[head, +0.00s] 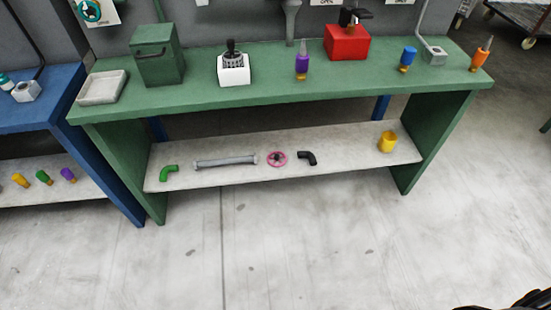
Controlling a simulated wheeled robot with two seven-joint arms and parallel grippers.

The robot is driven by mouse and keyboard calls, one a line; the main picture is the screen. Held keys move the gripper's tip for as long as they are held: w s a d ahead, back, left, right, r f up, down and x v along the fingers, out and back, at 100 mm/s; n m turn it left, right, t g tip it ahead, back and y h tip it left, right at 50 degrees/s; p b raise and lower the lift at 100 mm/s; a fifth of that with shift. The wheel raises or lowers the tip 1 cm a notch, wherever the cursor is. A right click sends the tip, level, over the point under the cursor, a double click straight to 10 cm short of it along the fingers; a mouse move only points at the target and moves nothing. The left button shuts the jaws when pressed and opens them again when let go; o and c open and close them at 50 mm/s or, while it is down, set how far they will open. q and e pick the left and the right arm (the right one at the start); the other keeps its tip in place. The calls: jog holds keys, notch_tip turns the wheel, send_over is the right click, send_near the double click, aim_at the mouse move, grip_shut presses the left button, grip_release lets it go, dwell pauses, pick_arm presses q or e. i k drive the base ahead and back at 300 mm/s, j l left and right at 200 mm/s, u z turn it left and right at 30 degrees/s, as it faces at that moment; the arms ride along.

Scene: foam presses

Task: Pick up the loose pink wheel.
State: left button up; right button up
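The pink wheel (277,159) lies on the white lower shelf of the green workbench, near the shelf's middle. It sits between a grey pipe (226,161) on its left and a black elbow piece (307,157) on its right, apart from the black piece. A dark part shows at the bottom right corner of the head view; I cannot tell what it is. Neither of my grippers can be made out, and both are far from the wheel in this view.
The green bench top (200,98) overhangs the lower shelf (345,163). A green elbow (169,172) and a yellow cup-like piece (387,141) also lie on the shelf. A blue bench (50,115) stands close on the left. The concrete floor (300,250) in front is clear.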

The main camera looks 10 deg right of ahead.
aim_at(277, 157)
jog(key=i, duration=2)
jog(key=l+z, duration=0.05)
jog(key=l, duration=0.05)
